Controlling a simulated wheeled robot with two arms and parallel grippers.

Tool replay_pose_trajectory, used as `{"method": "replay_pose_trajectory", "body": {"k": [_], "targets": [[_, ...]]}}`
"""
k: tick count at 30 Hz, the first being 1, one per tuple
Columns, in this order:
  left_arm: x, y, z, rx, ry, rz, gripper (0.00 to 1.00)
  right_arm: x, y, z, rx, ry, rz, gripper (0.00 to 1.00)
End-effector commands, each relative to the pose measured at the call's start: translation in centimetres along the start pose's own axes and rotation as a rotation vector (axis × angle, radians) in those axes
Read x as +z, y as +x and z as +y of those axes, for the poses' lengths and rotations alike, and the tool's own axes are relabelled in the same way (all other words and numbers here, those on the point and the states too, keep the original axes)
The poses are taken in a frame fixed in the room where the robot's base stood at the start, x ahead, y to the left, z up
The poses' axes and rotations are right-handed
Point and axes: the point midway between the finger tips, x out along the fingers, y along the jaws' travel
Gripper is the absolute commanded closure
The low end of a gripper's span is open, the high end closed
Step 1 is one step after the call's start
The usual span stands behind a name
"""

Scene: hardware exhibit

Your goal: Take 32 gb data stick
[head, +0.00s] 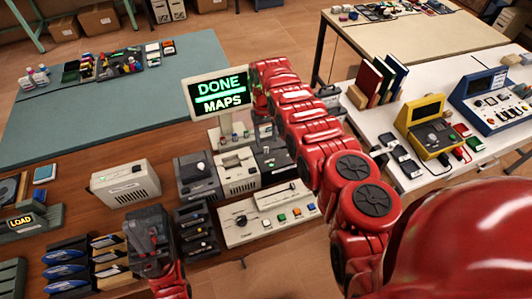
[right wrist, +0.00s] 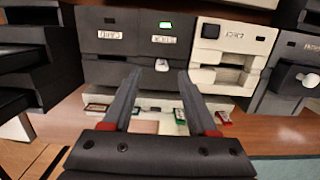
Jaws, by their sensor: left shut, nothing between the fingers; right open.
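A pale stick (right wrist: 162,65) protrudes from the front of a dark device with a lit green window. Capacity labels are too small to read, so I cannot tell which is 32 GB. My right gripper (right wrist: 160,74) is open and empty, its fingers pointing towards the dark device. My left gripper (head: 151,225) is shut and empty, above the table's front.
A screen (head: 220,94) reads "DONE MAPS". Dark and beige devices (head: 236,172) stand below it, with a button panel (head: 268,215) in front. A beige box (head: 126,184) and dark racks stand left. My red right arm hides part of the middle. The blue-green mat (head: 120,110) has free room.

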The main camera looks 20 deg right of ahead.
Motion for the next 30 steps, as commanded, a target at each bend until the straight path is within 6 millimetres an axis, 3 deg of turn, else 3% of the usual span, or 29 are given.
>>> {"method": "replay_pose_trajectory", "body": {"k": [8, 16, 26, 30], "targets": [[0.4, -2.1, 0.1, 0.000, 0.000, 0.000, 1.00, 0.1, 4.5, -0.3, -0.001, 0.000, -0.002, 0.41], [0.3, -2.0, 0.1, 0.000, 0.000, 0.000, 1.00, 0.1, 4.7, -0.3, 0.000, 0.000, 0.000, 0.41], [0.3, -2.0, 0.1, 0.000, 0.000, 0.000, 1.00, 0.1, 4.7, -0.3, 0.000, 0.000, -0.001, 1.00], [0.3, -2.0, 0.1, 0.000, 0.000, 0.000, 1.00, 0.1, 4.7, -0.3, 0.000, 0.000, -0.001, 1.00]]}}
